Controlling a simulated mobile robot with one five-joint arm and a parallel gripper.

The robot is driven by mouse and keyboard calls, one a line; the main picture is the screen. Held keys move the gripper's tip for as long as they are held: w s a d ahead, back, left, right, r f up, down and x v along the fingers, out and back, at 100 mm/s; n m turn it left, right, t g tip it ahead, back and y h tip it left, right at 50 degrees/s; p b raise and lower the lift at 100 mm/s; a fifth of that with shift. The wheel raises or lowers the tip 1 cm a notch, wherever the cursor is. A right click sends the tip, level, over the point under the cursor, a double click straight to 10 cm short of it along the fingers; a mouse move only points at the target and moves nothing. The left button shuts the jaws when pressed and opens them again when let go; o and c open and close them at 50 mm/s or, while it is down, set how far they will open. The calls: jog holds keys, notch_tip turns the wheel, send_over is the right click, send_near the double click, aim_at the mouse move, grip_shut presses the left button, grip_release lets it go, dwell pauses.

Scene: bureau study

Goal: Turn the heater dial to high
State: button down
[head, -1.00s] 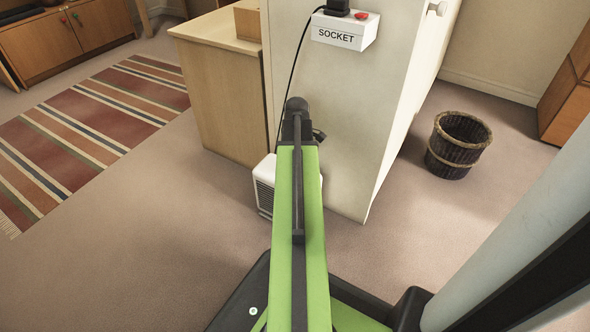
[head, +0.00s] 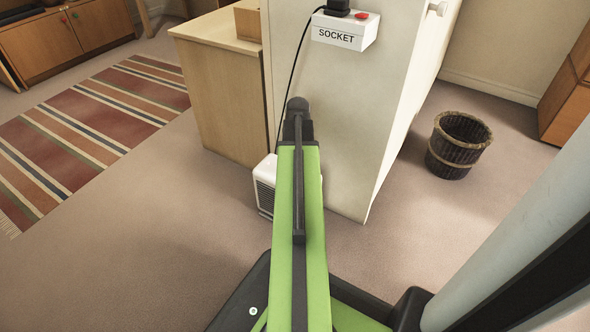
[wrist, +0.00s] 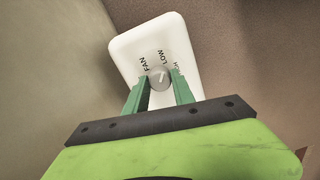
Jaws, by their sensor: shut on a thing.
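The heater (head: 265,187) is a small white box on the floor by the cabinet, mostly hidden behind my arm in the head view. In the wrist view its white top (wrist: 133,48) carries a round grey dial (wrist: 158,77). The labels FAN and LOW are readable; a third label at the right is partly hidden by a finger. A pale mark on the dial points up and slightly right, roughly toward LOW. My gripper (wrist: 161,82) has its green fingers on either side of the dial and is shut on it. The head view hides the fingers.
A white socket box (head: 345,30) with a black plug and a red switch is on the pale cabinet (head: 370,110) above the heater. A black cord runs down from it. A wicker basket (head: 458,145) stands at the right. A striped rug (head: 95,130) lies at the left.

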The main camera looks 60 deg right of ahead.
jog(key=m, duration=0.7)
jog(key=shift+s+a, duration=0.1)
jog(key=shift+s, duration=0.1)
jog(key=m, duration=0.7)
jog(key=shift+m, duration=0.4)
jog(key=m, duration=0.3)
jog(key=shift+w+m, duration=0.1)
jog(key=shift+m, duration=0.2)
jog(key=m, duration=0.3)
jog(key=shift+m, duration=0.3)
jog(key=m, duration=0.6)
jog(key=shift+w+m, duration=0.15)
jog(key=shift+m, duration=0.25)
